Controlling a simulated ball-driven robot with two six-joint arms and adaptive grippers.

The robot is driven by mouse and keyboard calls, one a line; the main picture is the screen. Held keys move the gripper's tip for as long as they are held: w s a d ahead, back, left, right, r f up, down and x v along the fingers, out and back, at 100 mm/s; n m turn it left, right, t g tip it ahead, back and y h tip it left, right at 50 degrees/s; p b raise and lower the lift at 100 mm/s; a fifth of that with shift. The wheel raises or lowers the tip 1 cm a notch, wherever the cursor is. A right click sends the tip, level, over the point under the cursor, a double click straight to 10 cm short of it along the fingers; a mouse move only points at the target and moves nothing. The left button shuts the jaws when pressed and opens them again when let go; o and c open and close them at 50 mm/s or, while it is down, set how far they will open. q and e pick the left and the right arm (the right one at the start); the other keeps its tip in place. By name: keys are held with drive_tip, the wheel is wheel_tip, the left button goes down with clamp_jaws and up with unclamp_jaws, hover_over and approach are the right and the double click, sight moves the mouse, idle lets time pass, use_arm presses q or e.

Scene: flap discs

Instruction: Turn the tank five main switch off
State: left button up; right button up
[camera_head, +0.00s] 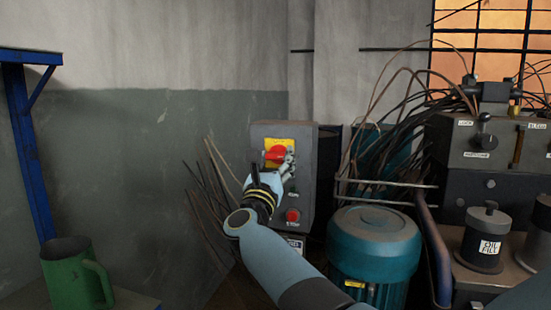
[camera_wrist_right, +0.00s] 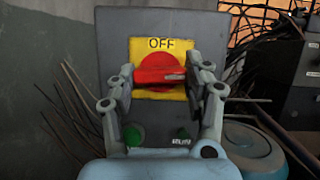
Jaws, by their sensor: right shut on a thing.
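The main switch is a red rotary handle (camera_wrist_right: 158,76) on a yellow plate (camera_wrist_right: 181,48) marked OFF at its top, on a grey box (camera_head: 305,180) against the wall. In the right wrist view the handle lies about level, across rather than toward the OFF word. My right gripper (camera_wrist_right: 168,78) is shut on the handle, one finger at each end. In the head view the right gripper (camera_head: 281,168) reaches the box from below and partly hides the handle (camera_head: 275,153). My left gripper is not in view.
A red button (camera_head: 292,216) sits low on the box. A teal motor (camera_head: 375,245) and a grey control unit (camera_head: 480,150) with wires stand to the right. A green mug (camera_head: 70,275) is at lower left, below a blue frame (camera_head: 27,150).

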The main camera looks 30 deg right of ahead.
drive_tip(key=shift+r+n+t+y+p, duration=0.2)
drive_tip(key=shift+n+t+y+p, duration=0.25)
drive_tip(key=shift+n, duration=0.55)
drive_tip(key=n+y+p, duration=0.1)
drive_tip(key=n+p, duration=0.1)
drive_tip(key=n, duration=0.1)
drive_tip(key=n+t+y+p, duration=0.1)
drive_tip(key=n+p, duration=0.1)
drive_tip(key=n, duration=0.1)
drive_tip(key=n+t+y+p, duration=0.1)
drive_tip(key=n+y+p, duration=0.1)
drive_tip(key=n+p, duration=0.1)
drive_tip(key=shift+s+d+r, duration=0.1)
drive_tip(key=shift+r, duration=0.2)
drive_tip(key=n+y+p, duration=0.1)
drive_tip(key=n+p, duration=0.3)
drive_tip(key=p, duration=0.1)
drive_tip(key=n+g+y+p, duration=0.1)
drive_tip(key=n+y+p, duration=0.1)
drive_tip(key=n+p, duration=0.2)
drive_tip(key=shift+p, duration=1.25)
drive_tip(key=shift+f+n+g+y+p, duration=0.25)
drive_tip(key=shift+n+g+p, duration=0.2)
drive_tip(key=shift+n+p, duration=0.75)
drive_tip(key=o, duration=1.2)
drive_tip(key=shift+s, duration=0.15)
